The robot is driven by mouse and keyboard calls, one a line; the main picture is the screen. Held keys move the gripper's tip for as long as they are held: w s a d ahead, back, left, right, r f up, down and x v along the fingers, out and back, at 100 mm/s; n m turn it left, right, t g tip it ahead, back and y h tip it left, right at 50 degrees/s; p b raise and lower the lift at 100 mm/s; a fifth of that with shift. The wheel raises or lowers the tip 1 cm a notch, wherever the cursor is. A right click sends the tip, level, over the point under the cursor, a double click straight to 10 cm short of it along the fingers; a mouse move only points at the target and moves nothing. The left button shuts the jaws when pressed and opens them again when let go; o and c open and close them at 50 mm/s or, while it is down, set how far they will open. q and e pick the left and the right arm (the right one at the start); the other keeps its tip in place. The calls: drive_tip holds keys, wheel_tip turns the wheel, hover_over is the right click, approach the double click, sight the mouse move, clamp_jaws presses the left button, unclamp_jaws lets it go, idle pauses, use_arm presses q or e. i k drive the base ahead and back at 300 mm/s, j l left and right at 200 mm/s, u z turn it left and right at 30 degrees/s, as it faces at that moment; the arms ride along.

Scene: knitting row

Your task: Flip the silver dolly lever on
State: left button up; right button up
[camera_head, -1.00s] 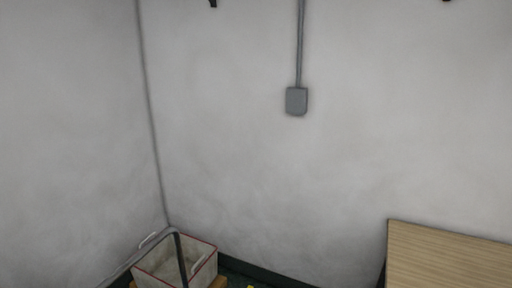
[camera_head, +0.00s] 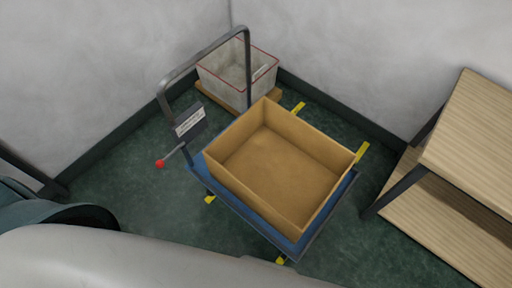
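A dolly with a blue platform (camera_head: 236,209) and a grey upright push handle (camera_head: 202,57) stands on the floor in the middle of the head view. A thin silver lever (camera_head: 172,155) with a red ball knob (camera_head: 160,163) sticks out to the left from the handle end of the platform. A dark plate with a white label (camera_head: 189,122) sits on the handle just above it. An open, empty-looking brown box (camera_head: 283,168) rests on the platform. Neither of my grippers is in view.
A white bin with a red rim (camera_head: 222,79) stands on a wooden pallet (camera_head: 217,97) in the corner behind the handle. Yellow floor marks (camera_head: 362,152) surround the dolly. A wooden shelf table (camera_head: 475,130) stands at the right. Green floor (camera_head: 120,180) left of the lever is clear.

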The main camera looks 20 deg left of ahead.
sight(160, 164)
drive_tip(key=k+j+u, duration=0.2)
drive_tip(key=k+j, duration=0.2)
drive_tip(key=u, duration=1)
